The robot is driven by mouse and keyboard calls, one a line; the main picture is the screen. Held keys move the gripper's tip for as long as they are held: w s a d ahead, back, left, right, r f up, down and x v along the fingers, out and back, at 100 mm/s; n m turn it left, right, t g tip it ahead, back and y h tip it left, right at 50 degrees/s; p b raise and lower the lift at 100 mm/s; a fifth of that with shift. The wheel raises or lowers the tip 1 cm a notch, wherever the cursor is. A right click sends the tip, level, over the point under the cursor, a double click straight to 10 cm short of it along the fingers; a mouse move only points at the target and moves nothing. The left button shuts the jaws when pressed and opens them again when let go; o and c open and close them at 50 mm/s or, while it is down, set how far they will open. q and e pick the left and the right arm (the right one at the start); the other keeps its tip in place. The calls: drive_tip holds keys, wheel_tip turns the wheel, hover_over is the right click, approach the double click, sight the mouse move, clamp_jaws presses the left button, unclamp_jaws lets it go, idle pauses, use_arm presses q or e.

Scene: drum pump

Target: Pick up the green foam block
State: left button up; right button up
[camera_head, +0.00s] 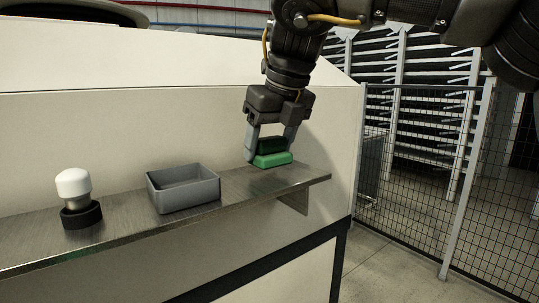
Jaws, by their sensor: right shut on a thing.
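The green foam block (271,160) is at the right end of the metal shelf. My right gripper (268,148) comes down from above and is shut on the block, with one finger on each side of it. The block is at or very near the shelf surface; I cannot tell whether it touches. Its upper part shows darker between the fingers. My left gripper is not in view.
A grey open bin (184,190) stands mid-shelf, left of the block. A white-topped knob in a black ring (76,198) stands farther left. The metal shelf (130,212) runs along a pale cabinet wall (170,115). A mesh fence (425,170) stands at right.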

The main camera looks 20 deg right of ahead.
drive_tip(key=s+a+r, duration=0.8)
drive_tip(key=a+r, duration=0.3)
drive_tip(key=a, duration=0.1)
